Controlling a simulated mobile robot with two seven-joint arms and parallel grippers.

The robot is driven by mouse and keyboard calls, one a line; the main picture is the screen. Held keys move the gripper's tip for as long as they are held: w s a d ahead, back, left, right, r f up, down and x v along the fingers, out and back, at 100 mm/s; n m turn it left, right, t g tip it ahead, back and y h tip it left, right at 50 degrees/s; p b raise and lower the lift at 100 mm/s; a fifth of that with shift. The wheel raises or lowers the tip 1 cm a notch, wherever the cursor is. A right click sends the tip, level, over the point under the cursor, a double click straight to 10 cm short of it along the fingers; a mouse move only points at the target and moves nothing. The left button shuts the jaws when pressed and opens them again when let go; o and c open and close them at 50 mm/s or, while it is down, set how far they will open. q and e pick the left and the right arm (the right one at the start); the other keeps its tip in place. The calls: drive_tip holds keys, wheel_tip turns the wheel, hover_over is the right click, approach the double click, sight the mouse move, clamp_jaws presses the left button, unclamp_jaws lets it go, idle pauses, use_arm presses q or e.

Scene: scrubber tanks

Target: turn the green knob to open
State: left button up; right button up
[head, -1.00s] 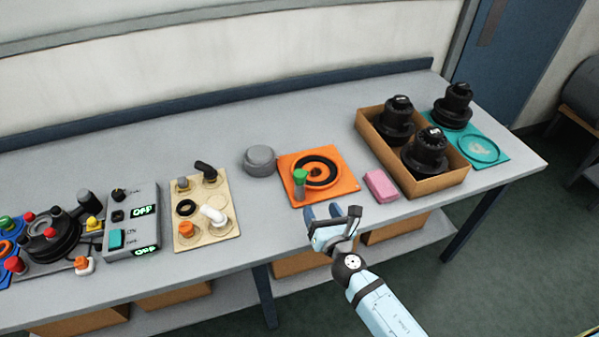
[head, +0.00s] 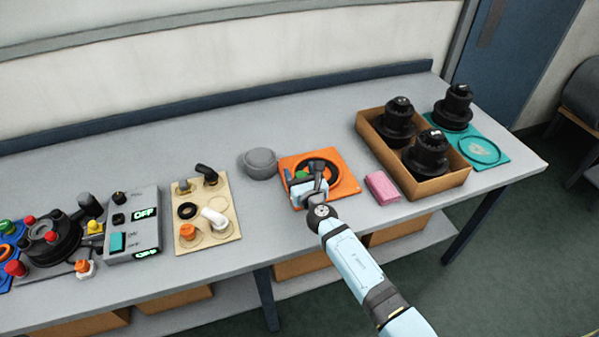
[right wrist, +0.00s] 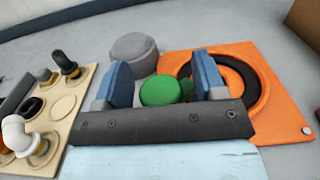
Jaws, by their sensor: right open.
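The green knob (head: 301,174) stands at the front left of an orange plate and is partly hidden by my gripper in the head view. In the right wrist view its round green top (right wrist: 160,91) shows between the two blue fingers. My right gripper (head: 307,180) is at the orange plate (head: 346,184), open, with one finger on either side of the knob. The right wrist view shows gaps between the knob and both fingers (right wrist: 162,80); whether either touches lower down is hidden. My left gripper is not in view.
A grey round lid (head: 260,163) sits just left of the plate, and a pink block (head: 382,187) just right. A cardboard box (head: 440,184) with black parts stands farther right. A beige board (head: 204,229) with fittings and a grey control box lie left.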

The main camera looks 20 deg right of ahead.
drive_tip(key=shift+w, duration=0.25)
drive_tip(key=c, duration=0.9)
